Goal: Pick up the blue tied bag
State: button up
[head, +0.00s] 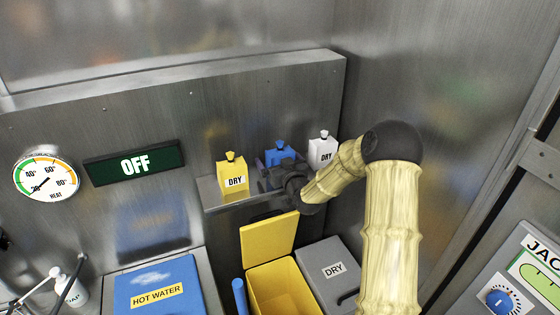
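The blue tied bag (280,151) stands on a small metal shelf (222,202) on the back wall, between a yellow bag and a white bag. Its knotted top and upper part show. My dark gripper (274,171) is in front of it and covers most of its lower part and any label. The fingers are at the bag or very close to it. I cannot tell whether they touch it, or how far apart they are.
A yellow tied bag (233,174) marked DRY is just left, and a white tied bag (323,151) marked DRY just right. Below are an open yellow bin (268,237) and a grey DRY lid (331,271). A blue HOT WATER lid (155,278) is lower left.

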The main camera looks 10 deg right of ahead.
dwell(0.4)
jog(key=c, duration=1)
jog(key=shift+o, duration=0.2)
notch_tip(320, 180, up, 10)
jog(key=b, duration=0.3)
